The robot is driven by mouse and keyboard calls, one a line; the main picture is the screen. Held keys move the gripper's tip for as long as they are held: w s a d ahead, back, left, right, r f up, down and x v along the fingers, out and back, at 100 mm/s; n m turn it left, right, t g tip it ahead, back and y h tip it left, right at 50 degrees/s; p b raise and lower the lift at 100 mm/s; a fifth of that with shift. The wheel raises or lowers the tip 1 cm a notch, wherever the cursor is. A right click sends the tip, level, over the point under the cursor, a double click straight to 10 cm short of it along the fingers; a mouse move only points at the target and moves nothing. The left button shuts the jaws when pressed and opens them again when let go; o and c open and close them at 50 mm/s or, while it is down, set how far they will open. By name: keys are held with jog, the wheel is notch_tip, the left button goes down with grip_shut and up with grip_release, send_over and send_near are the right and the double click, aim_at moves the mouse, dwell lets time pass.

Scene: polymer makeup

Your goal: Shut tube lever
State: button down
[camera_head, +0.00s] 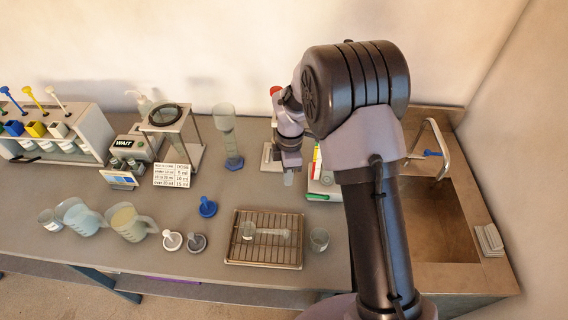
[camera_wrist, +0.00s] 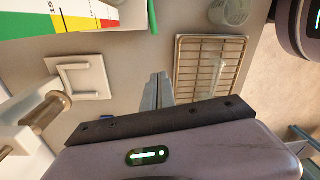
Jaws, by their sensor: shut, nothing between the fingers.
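My gripper (camera_head: 288,177) is above the bench in the head view, fingers pointing down, shut and empty. In the wrist view its closed fingertips (camera_wrist: 160,80) are between a white square base and a wire rack. A stand with a red top (camera_head: 275,90) is just behind and left of my gripper, mostly hidden by my arm. In the wrist view a white fitting with a brass-coloured cylinder (camera_wrist: 47,110) is at the left, apart from the fingers. I cannot make out a tube lever for certain in either view.
A wire rack (camera_head: 233,260) holds a clear glass piece, with a beaker (camera_head: 319,239) beside it. A clear cylinder on a blue base (camera_head: 228,135) stands left of my gripper. A colour-striped panel (camera_wrist: 60,22) is near the fingers. A sink (camera_head: 440,220) is at right.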

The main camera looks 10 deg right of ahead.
jog(key=f+b, duration=0.1)
jog(key=f, duration=0.2)
jog(key=f+b, duration=0.1)
jog(key=f, duration=0.2)
jog(key=s+f+b, duration=0.1)
jog(key=f, duration=0.2)
jog(key=shift+s+a+f, duration=0.1)
jog(key=shift+a+f, duration=0.05)
jog(key=shift+f, duration=0.05)
jog(key=d, duration=0.1)
jog(key=d+r, duration=0.1)
jog(key=d, duration=0.1)
jog(key=shift+d+r+b, duration=0.25)
jog(key=shift+b, duration=0.05)
jog(key=shift+d+r, duration=0.1)
jog(key=shift+d, duration=0.1)
jog(key=shift+r, duration=0.1)
